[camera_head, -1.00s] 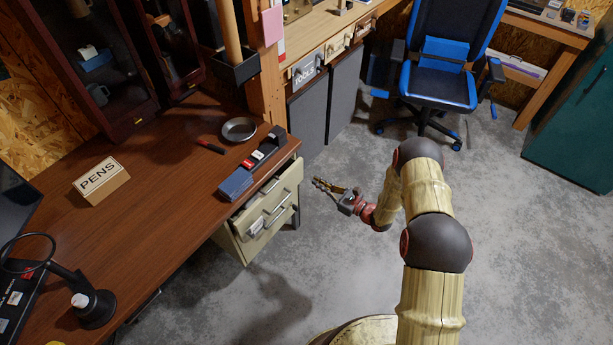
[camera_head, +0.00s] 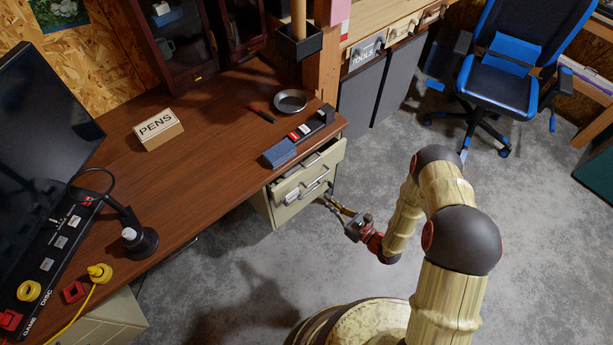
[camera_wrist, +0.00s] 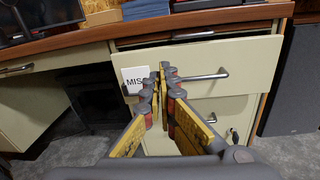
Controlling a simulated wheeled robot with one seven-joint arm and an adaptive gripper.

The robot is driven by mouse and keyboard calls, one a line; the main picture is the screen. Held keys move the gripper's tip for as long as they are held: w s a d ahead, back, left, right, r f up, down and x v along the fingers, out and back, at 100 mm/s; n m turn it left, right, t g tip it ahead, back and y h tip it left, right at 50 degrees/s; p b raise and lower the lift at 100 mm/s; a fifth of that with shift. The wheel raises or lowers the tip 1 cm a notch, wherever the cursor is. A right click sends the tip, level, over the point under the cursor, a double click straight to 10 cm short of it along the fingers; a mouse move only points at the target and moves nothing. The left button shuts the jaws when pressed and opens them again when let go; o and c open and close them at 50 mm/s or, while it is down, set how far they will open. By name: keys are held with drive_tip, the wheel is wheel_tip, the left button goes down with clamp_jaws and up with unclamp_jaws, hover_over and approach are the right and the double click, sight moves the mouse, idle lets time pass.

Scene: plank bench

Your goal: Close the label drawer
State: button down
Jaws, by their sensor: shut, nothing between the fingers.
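A cream drawer cabinet (camera_head: 282,209) sits under the right end of the wooden desk. In the head view a drawer (camera_head: 325,162) stands partly pulled out, with a dark gap above its front. Bar handles show on the fronts. In the wrist view a cream drawer front (camera_wrist: 240,62) carries a bar handle (camera_wrist: 205,77) and a white label (camera_wrist: 135,77) whose visible letters read "MIS"; my fingers cover the rest. My gripper (camera_head: 327,203) is shut and empty in front of the cabinet. Its fingertips (camera_wrist: 163,70) overlap the handle's left end in the wrist view; contact cannot be told.
The desktop (camera_head: 215,110) overhangs the cabinet and carries a blue stack (camera_head: 279,154), a metal dish (camera_head: 290,100) and a PENS block (camera_head: 158,130). Grey panels stand right of the cabinet. A blue office chair (camera_head: 510,60) is farther back. The concrete floor around my arm is clear.

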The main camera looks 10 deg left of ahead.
drive_tip(key=s+t, duration=0.1)
drive_tip(key=s, duration=0.1)
drive_tip(key=b, duration=0.4)
approach(300, 174)
drive_tip(key=x, duration=0.6)
drive_tip(key=shift+w+a+r, duration=0.1)
drive_tip(key=shift+w+a, duration=0.05)
drive_tip(key=shift+a, duration=0.25)
drive_tip(key=shift+x, duration=1.4)
drive_tip(key=shift+d, duration=0.1)
